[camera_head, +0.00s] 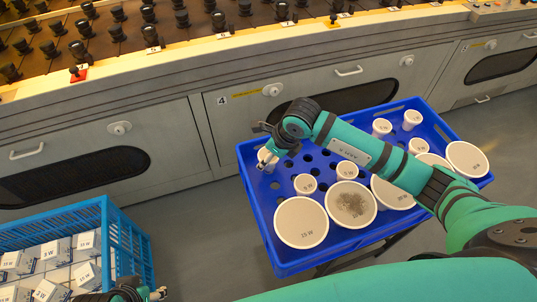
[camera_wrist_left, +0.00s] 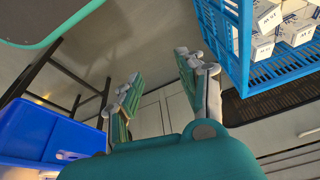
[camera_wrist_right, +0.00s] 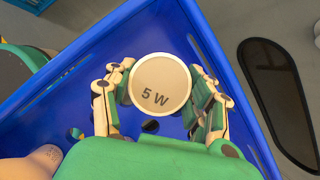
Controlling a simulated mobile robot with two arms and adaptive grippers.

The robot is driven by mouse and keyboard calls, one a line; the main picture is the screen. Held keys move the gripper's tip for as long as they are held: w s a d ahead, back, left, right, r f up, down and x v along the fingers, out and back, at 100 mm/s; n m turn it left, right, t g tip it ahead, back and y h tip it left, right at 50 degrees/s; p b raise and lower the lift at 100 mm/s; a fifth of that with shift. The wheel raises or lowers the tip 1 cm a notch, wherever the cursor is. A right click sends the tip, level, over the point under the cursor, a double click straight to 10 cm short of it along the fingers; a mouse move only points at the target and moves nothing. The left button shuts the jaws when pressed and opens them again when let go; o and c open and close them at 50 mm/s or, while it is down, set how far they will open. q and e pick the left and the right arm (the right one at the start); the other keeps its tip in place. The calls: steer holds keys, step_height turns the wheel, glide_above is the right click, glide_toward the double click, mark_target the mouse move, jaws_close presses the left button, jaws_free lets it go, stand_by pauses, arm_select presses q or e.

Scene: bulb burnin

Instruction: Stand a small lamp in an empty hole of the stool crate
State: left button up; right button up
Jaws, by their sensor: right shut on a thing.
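The blue stool crate (camera_head: 283,262) has rows of round holes and stands right of centre in the head view. My right gripper (camera_wrist_right: 160,95) is shut on a small white lamp (camera_wrist_right: 160,75) marked 5 W, its face toward the right wrist camera. In the head view this lamp (camera_head: 266,155) is at the crate's back left corner, partly behind the fingers. I cannot tell whether its base is in a hole. Other small lamps (camera_head: 306,184) (camera_head: 381,127) stand in the crate. My left gripper (camera_wrist_left: 160,95) is open and empty, beside the lighter blue basket (camera_wrist_left: 285,65).
Large white lamps (camera_head: 300,222), one with a dark speckled face (camera_head: 350,204), fill the crate's front side. The basket holds white boxes (camera_head: 55,250). A grey bench (camera_head: 160,110) with rows of black sockets runs behind. Bare floor lies between basket and crate.

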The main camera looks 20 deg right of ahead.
steer(key=shift+f+b, duration=0.75)
steer(key=shift+f, duration=0.2)
steer(key=o, duration=1.3)
steer(key=shift+r, duration=0.1)
steer(key=shift+c, duration=0.2)
steer(key=v, duration=1.2)
